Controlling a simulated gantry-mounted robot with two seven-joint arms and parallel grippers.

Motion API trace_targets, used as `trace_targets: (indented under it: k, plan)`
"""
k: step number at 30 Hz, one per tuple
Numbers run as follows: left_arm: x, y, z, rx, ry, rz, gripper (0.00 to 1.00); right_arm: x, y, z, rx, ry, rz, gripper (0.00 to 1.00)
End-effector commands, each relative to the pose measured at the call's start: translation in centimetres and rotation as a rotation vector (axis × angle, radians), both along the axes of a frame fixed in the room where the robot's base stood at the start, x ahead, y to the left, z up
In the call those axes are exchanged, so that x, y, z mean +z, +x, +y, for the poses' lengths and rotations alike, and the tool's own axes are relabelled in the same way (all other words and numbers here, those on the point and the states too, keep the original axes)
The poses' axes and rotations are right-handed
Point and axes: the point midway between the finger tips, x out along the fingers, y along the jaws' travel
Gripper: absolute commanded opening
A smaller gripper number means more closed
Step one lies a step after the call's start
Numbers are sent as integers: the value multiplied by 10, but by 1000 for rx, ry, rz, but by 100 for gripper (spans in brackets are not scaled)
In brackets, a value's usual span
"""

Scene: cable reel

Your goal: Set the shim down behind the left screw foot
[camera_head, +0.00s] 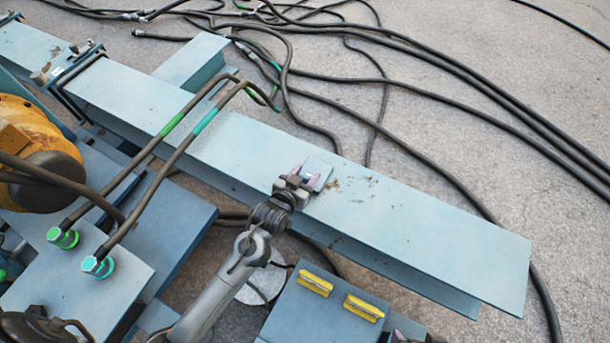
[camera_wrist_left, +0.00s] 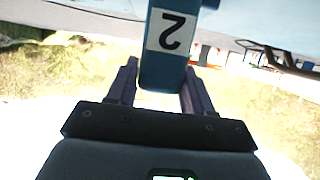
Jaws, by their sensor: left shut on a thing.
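My left gripper (camera_head: 305,182) is shut on the shim (camera_head: 318,168), a small pale blue plate, above the long blue beam's near edge. In the left wrist view, the shim (camera_wrist_left: 163,65) is a blue block with a white label and an upside-down "2", between the dark fingers (camera_wrist_left: 160,92). I cannot tell whether the shim touches the beam. A grey round disc (camera_head: 265,285) on the ground, partly behind my left arm, may belong to a screw foot; I cannot tell. A dark, pinkish-tipped part at the bottom edge may be my right gripper (camera_head: 400,338); its jaws are not readable.
The blue beam (camera_head: 420,225) runs from upper left to lower right. Black hoses (camera_head: 440,100) lie over the concrete behind it. Two hoses with green and teal bands cross it at left. A blue box (camera_head: 320,315) with yellow blocks stands in front.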

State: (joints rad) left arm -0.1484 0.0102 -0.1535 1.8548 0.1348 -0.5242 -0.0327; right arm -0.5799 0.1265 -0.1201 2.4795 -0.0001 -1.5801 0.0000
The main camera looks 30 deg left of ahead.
Motion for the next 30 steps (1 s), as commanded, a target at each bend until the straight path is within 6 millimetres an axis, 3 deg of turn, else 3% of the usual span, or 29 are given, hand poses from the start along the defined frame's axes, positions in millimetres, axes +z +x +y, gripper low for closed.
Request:
trace_targets:
  k: [3,4,9,20,30]
  plan:
    - [0,1,0,0,0,-6,0,1,0,0,-1,1,-1,100]
    - [-3,0,0,0,0,0,54,1,0,0,-2,2,-1,100]
    - [-3,0,0,0,0,1,77,1,0,1,-3,6,-1,100]
    - [1,0,0,0,0,0,77,0,0,2,-7,10,-1,100]
    - [23,-47,1,0,1,4,77,30,0,2,-6,8,-1,100]
